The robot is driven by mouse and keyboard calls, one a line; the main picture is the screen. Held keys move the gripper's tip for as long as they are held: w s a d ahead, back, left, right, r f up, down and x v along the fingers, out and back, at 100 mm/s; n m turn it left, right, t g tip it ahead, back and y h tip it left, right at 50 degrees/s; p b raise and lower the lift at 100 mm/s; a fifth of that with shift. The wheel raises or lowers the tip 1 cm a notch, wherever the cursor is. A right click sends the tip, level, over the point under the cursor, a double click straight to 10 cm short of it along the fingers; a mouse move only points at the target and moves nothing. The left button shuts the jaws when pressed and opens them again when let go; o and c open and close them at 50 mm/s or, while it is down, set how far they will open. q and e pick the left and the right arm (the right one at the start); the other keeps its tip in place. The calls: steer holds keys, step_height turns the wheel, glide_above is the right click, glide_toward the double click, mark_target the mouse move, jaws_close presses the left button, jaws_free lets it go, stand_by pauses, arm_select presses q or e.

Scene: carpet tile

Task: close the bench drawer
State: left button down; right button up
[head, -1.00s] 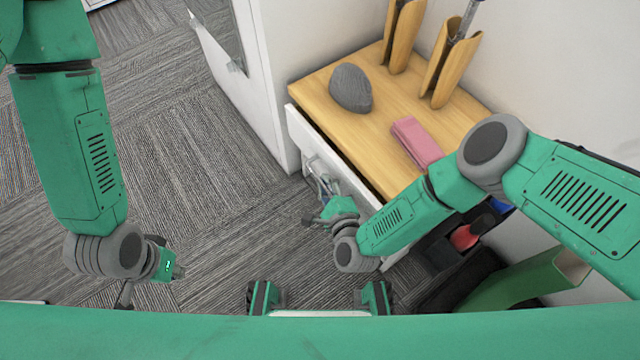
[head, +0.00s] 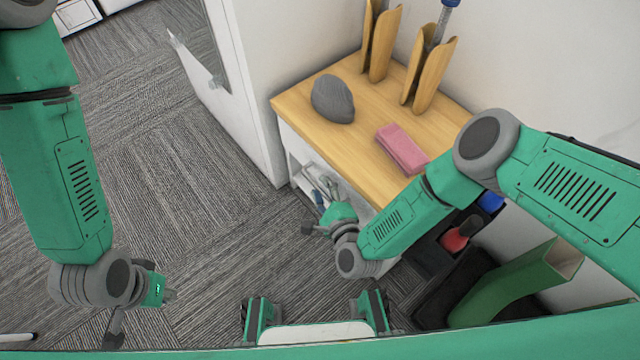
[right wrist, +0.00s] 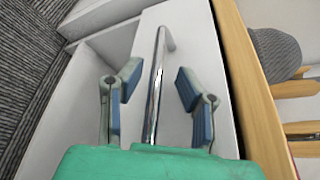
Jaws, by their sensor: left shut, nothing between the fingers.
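The bench (head: 352,143) has a wooden top and a white drawer under its front edge. The drawer front (right wrist: 192,45) shows in the right wrist view, close along the wooden edge, with a thin dark line between. A shiny bar handle (right wrist: 156,90) runs along the front. My right gripper (head: 324,190) is at the drawer front, its blue-padded fingers open on either side of the handle, with gaps visible in the wrist view. My left gripper (head: 168,295) is shut and empty over the carpet at the left.
On the bench top are a grey rounded stone-like object (head: 332,99), a pink block (head: 402,149) and two wooden holders (head: 430,78). A dark bin with red and blue items (head: 455,240) and a green curved piece (head: 515,285) stand right.

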steer(key=v, duration=1)
steer(key=shift+s+r, duration=0.25)
steer(key=shift+s, duration=0.05)
steer(key=s+d+r+n+g+h+p, duration=0.2)
steer(key=s+d+r+n+g+p, duration=0.4)
steer(key=d+r+n, duration=0.3)
steer(key=s+d+r+n+g+h+p, duration=0.2)
steer(key=s+d+r+n+g+p, duration=0.4)
steer(key=d+n, duration=0.6)
steer(key=s+r+g, duration=0.2)
steer(key=s, duration=0.1)
steer(key=shift+s+d+r+n+h, duration=0.15)
steer(key=shift+d+r+n+h, duration=0.15)
steer(key=shift+d+r+h, duration=0.1)
